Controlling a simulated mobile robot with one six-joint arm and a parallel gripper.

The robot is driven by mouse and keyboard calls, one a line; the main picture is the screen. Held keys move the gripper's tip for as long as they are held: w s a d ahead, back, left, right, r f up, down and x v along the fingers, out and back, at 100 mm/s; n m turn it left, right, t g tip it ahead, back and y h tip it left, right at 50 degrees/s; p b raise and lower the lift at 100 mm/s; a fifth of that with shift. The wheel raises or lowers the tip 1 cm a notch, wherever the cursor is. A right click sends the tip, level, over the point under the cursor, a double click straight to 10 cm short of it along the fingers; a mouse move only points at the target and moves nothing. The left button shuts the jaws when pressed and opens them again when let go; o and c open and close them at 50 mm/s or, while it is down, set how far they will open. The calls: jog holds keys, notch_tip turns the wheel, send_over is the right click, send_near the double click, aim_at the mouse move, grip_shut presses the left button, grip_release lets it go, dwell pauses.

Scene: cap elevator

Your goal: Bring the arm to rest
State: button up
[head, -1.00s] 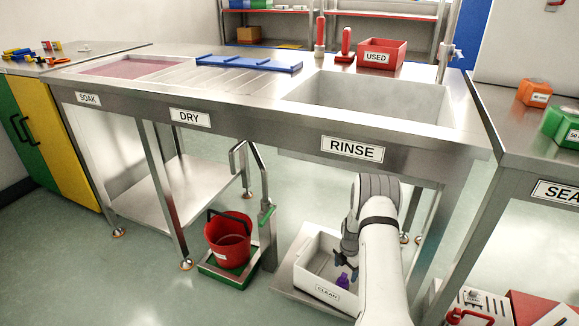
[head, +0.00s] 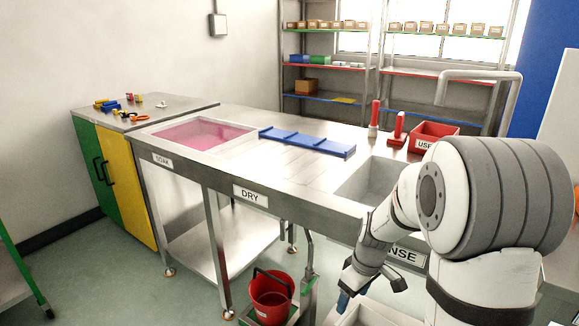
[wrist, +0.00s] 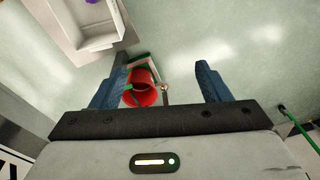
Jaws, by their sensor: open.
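My arm rises at the right of the head view and bends down in front of the RINSE end of the steel counter. My gripper (head: 346,300) hangs at its end, pointing down, beside the counter's front edge. In the wrist view my gripper (wrist: 160,88) has its two blue fingers wide apart with nothing held between them. Below, well past the fingers, the floor and a red bucket (wrist: 142,86) show. The white tub (wrist: 85,38) with a purple item (wrist: 91,2) in it lies at the upper left of the wrist view.
The pink SOAK basin (head: 203,135), blue rack (head: 306,142) and red USED bin (head: 431,134) are on top. Green floor at the front left (head: 110,270) is mostly free.

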jog(key=s+r+m+t+p, duration=0.1)
jog(key=s+r+m+p, duration=0.3)
jog(key=s+r, duration=0.5)
jog(key=s+r+m+t+h+p, duration=0.1)
jog(key=s+r+m+p, duration=0.3)
jog(key=s+r+p, duration=0.5)
notch_tip(320, 180, up, 10)
jog(key=shift+s+a+f+h, duration=0.25)
jog(key=shift+h, duration=0.05)
